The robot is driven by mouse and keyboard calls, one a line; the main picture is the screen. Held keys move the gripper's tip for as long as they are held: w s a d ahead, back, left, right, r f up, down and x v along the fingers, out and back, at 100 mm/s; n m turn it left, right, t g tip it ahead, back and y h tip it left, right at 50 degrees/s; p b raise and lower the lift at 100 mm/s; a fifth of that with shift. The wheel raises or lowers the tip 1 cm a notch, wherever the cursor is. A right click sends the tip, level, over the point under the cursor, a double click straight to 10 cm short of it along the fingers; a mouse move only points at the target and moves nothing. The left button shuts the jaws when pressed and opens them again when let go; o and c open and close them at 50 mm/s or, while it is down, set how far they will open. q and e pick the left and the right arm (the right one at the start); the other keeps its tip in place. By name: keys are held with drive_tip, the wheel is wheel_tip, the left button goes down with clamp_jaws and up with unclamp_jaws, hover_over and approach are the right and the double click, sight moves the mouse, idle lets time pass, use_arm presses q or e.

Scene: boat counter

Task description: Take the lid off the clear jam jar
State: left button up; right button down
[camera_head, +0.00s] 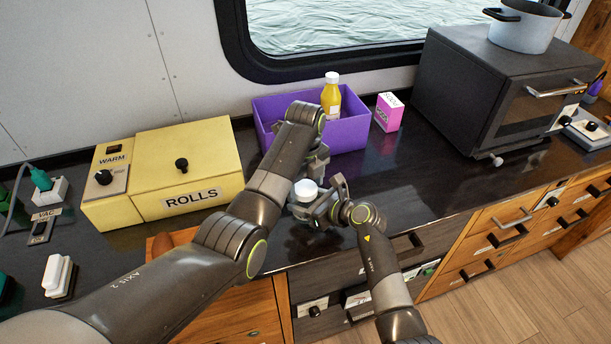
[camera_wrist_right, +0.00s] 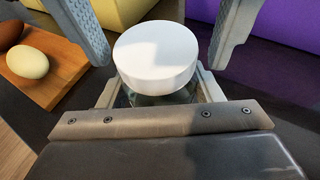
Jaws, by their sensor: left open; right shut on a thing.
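The clear jam jar (camera_wrist_right: 150,99) shows as a narrow strip of glass under its white lid (camera_wrist_right: 157,56) in the right wrist view. The round white lid sits on top of the jar; it also shows in the head view (camera_head: 305,188). My right gripper (camera_head: 311,208) is shut on the jar below the lid. My left gripper (camera_head: 309,172) is open above the jar. In the right wrist view its two grey fingers stand apart on either side of the lid, with gaps visible. Most of the jar is hidden by my right gripper.
A yellow ROLLS box (camera_head: 215,155) stands left on the dark counter. A purple bin (camera_head: 345,133) holding a yellow bottle (camera_head: 331,98) is behind my grippers. A pink box (camera_head: 388,113) and dark oven (camera_head: 490,95) stand right. Eggs (camera_wrist_right: 27,62) lie on a wooden board (camera_wrist_right: 65,82).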

use_arm(q)
drive_tip(key=shift+f, duration=0.1)
drive_tip(key=c, duration=1)
